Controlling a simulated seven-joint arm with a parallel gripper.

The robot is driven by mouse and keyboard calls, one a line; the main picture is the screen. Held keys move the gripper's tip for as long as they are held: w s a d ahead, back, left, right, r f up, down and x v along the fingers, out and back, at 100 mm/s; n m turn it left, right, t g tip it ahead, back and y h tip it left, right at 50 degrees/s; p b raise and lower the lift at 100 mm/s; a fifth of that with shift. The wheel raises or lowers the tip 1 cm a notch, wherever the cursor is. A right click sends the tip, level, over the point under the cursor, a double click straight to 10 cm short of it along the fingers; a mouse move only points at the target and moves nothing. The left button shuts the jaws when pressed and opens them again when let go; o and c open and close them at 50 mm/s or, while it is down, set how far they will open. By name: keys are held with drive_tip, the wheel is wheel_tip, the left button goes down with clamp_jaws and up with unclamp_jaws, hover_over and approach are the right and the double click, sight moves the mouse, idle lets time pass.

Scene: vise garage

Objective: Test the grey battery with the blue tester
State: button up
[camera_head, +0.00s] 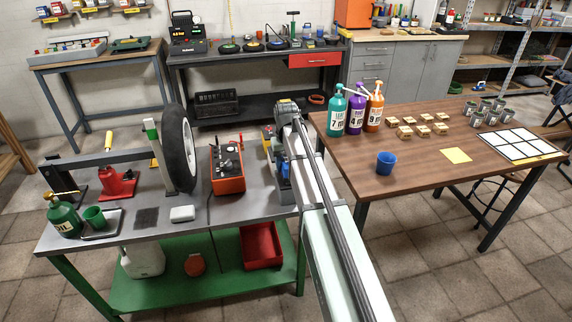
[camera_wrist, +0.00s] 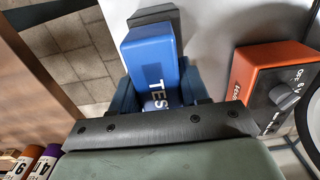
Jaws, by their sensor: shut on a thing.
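The blue tester (camera_wrist: 152,62), with white letters starting "TES", sits between the fingers of my gripper (camera_wrist: 157,98) in the wrist view. My gripper is shut on it. A blue part of the tester shows beside my arm in the head view (camera_head: 285,170), at the right end of the grey-topped bench. A dark grey block (camera_wrist: 155,17) shows just beyond the tester in the wrist view; I cannot tell whether it is the grey battery or whether they touch. The tester's lower end is hidden, and my arm covers part of this area in the head view.
An orange box (camera_head: 228,170) with a dial stands close by and also shows in the wrist view (camera_wrist: 275,85). A wheel (camera_head: 177,148) stands left of it. The wooden table (camera_head: 420,175) to the right holds bottles and a blue cup (camera_head: 385,163).

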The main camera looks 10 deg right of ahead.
drive_tip(key=shift+f, duration=1.1)
idle(0.9)
idle(1.2)
drive_tip(key=o, duration=1.7)
drive_tip(key=shift+r, duration=4)
